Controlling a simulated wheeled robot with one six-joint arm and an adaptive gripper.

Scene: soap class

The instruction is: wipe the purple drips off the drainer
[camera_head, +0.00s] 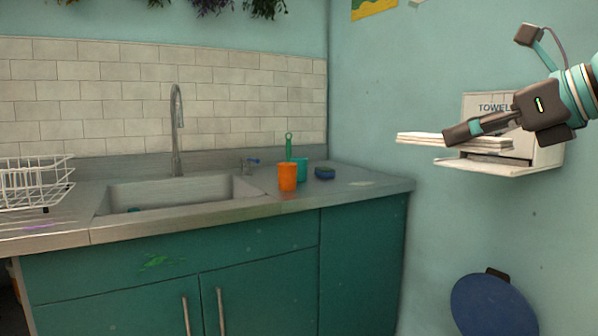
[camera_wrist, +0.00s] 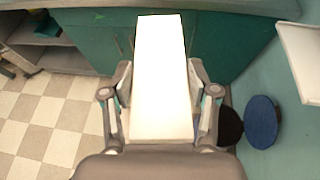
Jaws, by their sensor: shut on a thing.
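My gripper (camera_head: 478,128) is at the right in the head view, in front of the towel dispenser. It is shut on a white folded towel (camera_head: 420,139), which sticks out to the left, roughly level. In the wrist view the towel (camera_wrist: 165,75) lies between the two fingers of my gripper (camera_wrist: 164,95). Purple drips (camera_head: 36,226) show as a faint smear on the drainer (camera_head: 60,218) at the far left of the counter, in front of the wire rack.
The towel dispenser (camera_head: 548,155) hangs on the right wall. A white wire rack (camera_head: 30,183), a sink (camera_head: 180,193), a tall tap (camera_head: 176,130), an orange cup (camera_head: 287,178), a teal cup (camera_head: 301,168) and a blue sponge (camera_head: 324,173) are on the counter. A blue-lidded bin (camera_head: 493,305) stands at lower right.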

